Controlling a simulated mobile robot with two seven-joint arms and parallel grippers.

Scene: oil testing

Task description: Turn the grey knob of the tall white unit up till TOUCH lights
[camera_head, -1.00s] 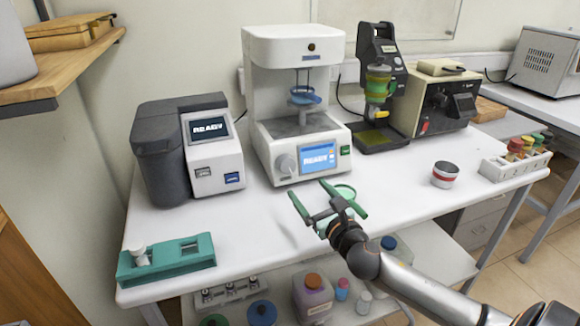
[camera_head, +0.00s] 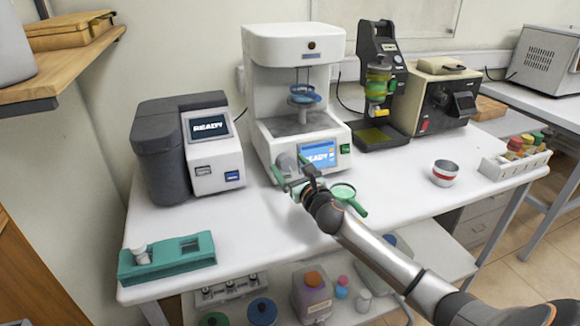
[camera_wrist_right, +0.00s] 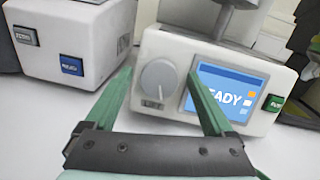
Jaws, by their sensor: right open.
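The tall white unit (camera_head: 300,100) stands at the back middle of the bench. Its grey knob (camera_wrist_right: 158,80) is on the lower front, left of a blue screen (camera_wrist_right: 222,95) that reads READY, partly covered by my gripper. In the head view my right gripper (camera_head: 287,170) covers much of the knob (camera_head: 285,163). In the right wrist view the green fingers of my right gripper (camera_wrist_right: 160,83) are open, one to each side of the knob, with no visible contact. A small label sits below the knob. My left gripper is not in view.
A grey and white analyser (camera_head: 208,150) stands left of the unit. A green-handled magnifier (camera_head: 347,195) lies on the bench by my right arm. A red-banded cup (camera_head: 445,172) and a teal holder (camera_head: 165,260) are farther off.

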